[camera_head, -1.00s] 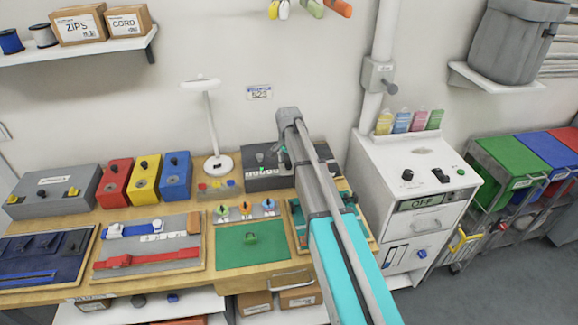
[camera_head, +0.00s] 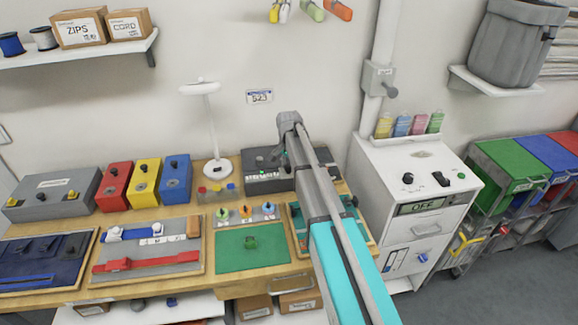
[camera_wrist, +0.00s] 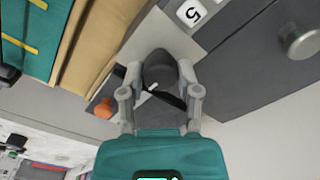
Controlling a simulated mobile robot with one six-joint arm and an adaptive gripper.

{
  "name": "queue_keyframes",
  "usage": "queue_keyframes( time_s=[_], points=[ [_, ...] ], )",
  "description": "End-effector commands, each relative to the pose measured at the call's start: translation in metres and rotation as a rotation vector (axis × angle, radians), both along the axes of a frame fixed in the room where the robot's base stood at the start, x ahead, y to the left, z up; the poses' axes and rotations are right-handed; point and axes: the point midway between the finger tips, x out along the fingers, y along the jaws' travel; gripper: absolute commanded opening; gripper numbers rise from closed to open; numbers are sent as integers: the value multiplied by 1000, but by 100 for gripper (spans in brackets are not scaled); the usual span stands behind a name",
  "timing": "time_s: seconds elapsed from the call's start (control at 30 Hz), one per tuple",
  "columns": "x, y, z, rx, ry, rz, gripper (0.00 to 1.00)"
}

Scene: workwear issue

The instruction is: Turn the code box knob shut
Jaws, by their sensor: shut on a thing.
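The code box (camera_head: 257,154) is a dark grey box at the back of the bench, against the wall, with a row of small white digit tiles on it. In the wrist view its grey top (camera_wrist: 238,62) shows a white tile reading 5. A dark, rounded knob (camera_wrist: 158,68) with a short white mark stands on a lighter plate. My gripper (camera_wrist: 160,72) is shut on this knob, one finger on each side. In the head view my arm covers part of the box, and the knob cannot be made out clearly there.
A white lamp (camera_head: 213,120) stands left of the code box. Small coloured knobs (camera_head: 245,211) and a green mat (camera_head: 250,258) lie in front. A white cabinet (camera_head: 415,185) stands to the right. In the wrist view a round metal knob (camera_wrist: 300,40) sticks up nearby.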

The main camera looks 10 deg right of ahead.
Motion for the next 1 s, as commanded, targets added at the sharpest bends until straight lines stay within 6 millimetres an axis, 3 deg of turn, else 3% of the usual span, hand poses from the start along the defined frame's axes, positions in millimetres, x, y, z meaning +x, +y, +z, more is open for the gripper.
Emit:
queue_keyframes(
  time_s=[0.47,1.0],
  points=[
    [0,1,0,-4,0,122,0],
    [0,1,0,-4,0,583,0]
  ],
)
